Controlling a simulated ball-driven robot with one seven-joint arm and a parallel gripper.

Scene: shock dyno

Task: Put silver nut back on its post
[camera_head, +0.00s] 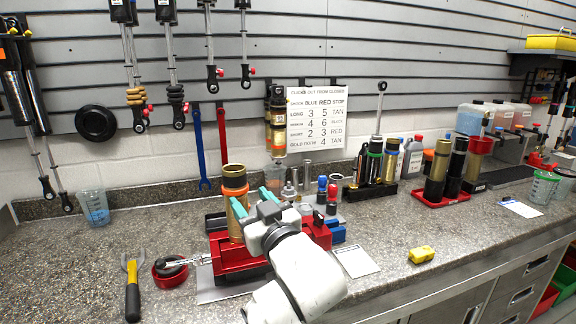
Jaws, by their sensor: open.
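My gripper (253,199) is open, its two teal fingers spread and pointing away from me over the bench. The left finger overlaps a gold shock body (235,178) with an orange collar, which stands upright at the red vise (228,258); I cannot tell if they touch. No thing shows clearly between the fingers. Just beyond the right finger are small silver parts (289,190) and silver cylinders (307,174). I cannot tell which of these is the silver nut or its post. My wrist and arm hide part of the vise and the bench behind it.
Red- and blue-capped small bottles (332,190) stand right of the gripper. A black rack (372,192) of shocks is behind them. A yellow-and-black tool (132,288) and red dish (169,272) lie left.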

